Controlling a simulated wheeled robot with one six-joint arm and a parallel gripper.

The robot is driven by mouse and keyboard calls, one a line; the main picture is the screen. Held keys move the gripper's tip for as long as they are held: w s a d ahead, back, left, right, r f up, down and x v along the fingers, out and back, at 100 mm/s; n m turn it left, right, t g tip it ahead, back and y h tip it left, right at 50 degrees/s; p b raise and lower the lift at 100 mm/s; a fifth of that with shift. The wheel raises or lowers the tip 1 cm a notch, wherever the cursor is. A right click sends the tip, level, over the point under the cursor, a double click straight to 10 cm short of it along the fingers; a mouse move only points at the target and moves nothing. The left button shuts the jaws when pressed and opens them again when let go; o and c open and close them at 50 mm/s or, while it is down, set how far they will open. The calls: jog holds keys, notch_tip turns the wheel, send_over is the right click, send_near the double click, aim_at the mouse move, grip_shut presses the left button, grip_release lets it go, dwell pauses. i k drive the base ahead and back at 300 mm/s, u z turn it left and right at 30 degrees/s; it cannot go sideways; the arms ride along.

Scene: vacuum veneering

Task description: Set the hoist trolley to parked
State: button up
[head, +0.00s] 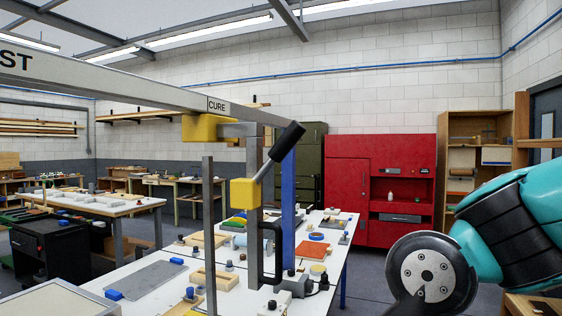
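The hoist trolley (203,128) is a yellow block with a grey bracket, hanging under the long grey overhead beam (130,88). It sits near the beam's far end, close below the word "CURE". A grey post hangs in the same area, with a second yellow block (243,193) on it. A lever with a black grip (287,141) slants up to the right from this block. A black D-shaped handle (277,252) is lower on the post. My teal and black arm is at the right, apart from all of these. My gripper is out of view.
A white worktable (140,276) holding boards, blocks and knobs stands below the beam. A blue post (288,205) rises behind the lever. A red cabinet (385,180) stands at the back wall. Grey floor shows between the table and my arm.

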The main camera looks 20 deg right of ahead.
aim_at(245, 194)
jog(key=k, duration=1.25)
jog(key=z, duration=0.7)
jog(key=i, duration=1.5)
jog(key=u, duration=0.7)
